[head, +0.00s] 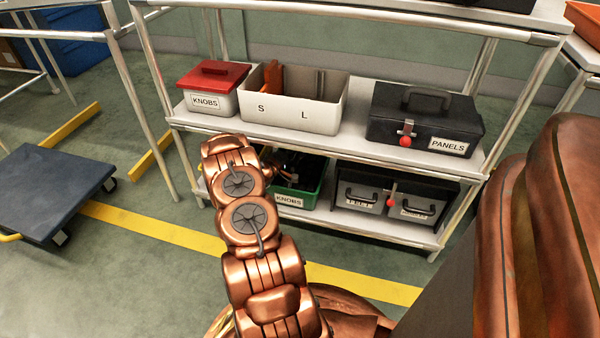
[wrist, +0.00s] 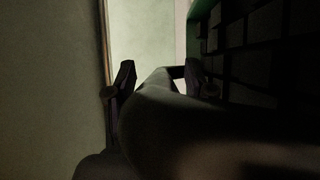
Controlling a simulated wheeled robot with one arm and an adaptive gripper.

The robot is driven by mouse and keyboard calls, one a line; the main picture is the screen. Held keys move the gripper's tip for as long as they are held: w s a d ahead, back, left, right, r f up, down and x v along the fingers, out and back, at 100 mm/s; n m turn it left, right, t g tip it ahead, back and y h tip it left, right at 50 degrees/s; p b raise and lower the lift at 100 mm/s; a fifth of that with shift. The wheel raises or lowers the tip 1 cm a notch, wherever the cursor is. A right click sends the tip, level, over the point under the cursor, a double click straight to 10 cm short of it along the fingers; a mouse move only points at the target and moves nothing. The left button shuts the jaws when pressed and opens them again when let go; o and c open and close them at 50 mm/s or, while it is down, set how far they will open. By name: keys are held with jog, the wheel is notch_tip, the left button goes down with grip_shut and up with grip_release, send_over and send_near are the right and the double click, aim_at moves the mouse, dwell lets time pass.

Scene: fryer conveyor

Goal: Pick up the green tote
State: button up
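The green tote (head: 313,193) with a KNOBS label stands on the lower shelf of the rack in the head view, left of the black boxes. My copper arm hides its left side, and dark shapes show over its top. In the wrist view, a green edge of the tote (wrist: 196,12) runs along the top right, with a dark gridded surface beside it. My gripper (wrist: 158,82) has its two dark fingertips apart, left of that surface. A dark rounded shape lies in front of and between the fingers; I cannot tell what it is or whether they touch it.
The upper shelf (head: 352,142) holds a red-lidded KNOBS box (head: 213,90), a white S/L bin (head: 290,113) and a black PANELS case (head: 425,118), close above the tote. Black boxes (head: 395,195) stand right of it. A blue cart (head: 50,190) is at left.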

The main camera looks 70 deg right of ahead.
grip_shut()
dwell(0.6)
